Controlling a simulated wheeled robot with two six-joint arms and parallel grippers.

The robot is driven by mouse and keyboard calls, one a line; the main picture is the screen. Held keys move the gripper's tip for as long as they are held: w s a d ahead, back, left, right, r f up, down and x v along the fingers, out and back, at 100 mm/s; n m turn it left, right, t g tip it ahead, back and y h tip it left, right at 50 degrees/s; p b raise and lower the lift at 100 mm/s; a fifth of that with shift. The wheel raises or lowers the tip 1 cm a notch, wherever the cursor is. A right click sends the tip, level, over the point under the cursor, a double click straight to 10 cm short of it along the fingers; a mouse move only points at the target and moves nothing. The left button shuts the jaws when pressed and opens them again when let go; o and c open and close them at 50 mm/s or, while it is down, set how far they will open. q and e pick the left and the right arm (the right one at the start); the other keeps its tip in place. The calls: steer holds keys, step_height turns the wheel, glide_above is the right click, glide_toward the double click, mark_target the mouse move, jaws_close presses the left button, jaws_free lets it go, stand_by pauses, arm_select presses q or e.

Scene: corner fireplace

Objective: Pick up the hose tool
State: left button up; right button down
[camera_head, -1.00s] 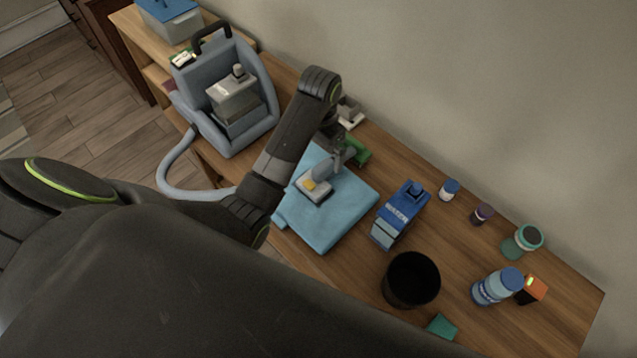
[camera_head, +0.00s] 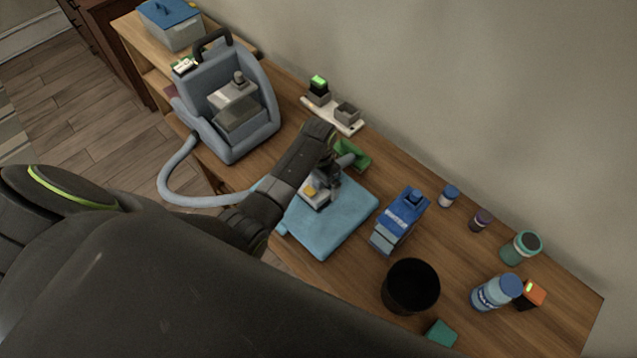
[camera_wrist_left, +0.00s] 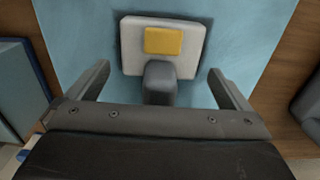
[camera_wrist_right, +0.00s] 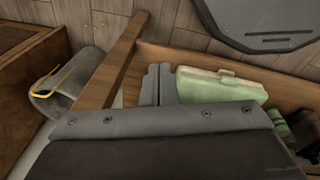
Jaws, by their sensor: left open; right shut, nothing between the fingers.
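The hose tool (camera_head: 314,199), with a pale flat head, a yellow patch and a grey neck, lies on the folded blue towel (camera_head: 335,226). My left gripper (camera_head: 326,178) is open just over it, partly hiding its neck. In the left wrist view the tool's head (camera_wrist_left: 162,50) lies ahead of my left gripper (camera_wrist_left: 160,77), and the neck stands between the two spread fingers, with gaps on both sides. In the right wrist view my right gripper (camera_wrist_right: 157,86) is shut and empty, away from the tool.
The grey-blue hose machine (camera_head: 228,105) stands left of the towel. A green item (camera_head: 352,154) lies behind it. A blue carton (camera_head: 401,220) and black cup (camera_head: 411,286) stand to the right. The right wrist view shows a pale green case (camera_wrist_right: 220,86) on wood.

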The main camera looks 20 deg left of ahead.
arm_select(q)
steer(key=shift+f, duration=0.25)
steer(key=shift+c, duration=0.3)
steer(key=c, duration=1.2)
step_height(320, 180, up, 10)
steer(key=shift+r+b, duration=0.1)
steer(key=shift+b, duration=0.4)
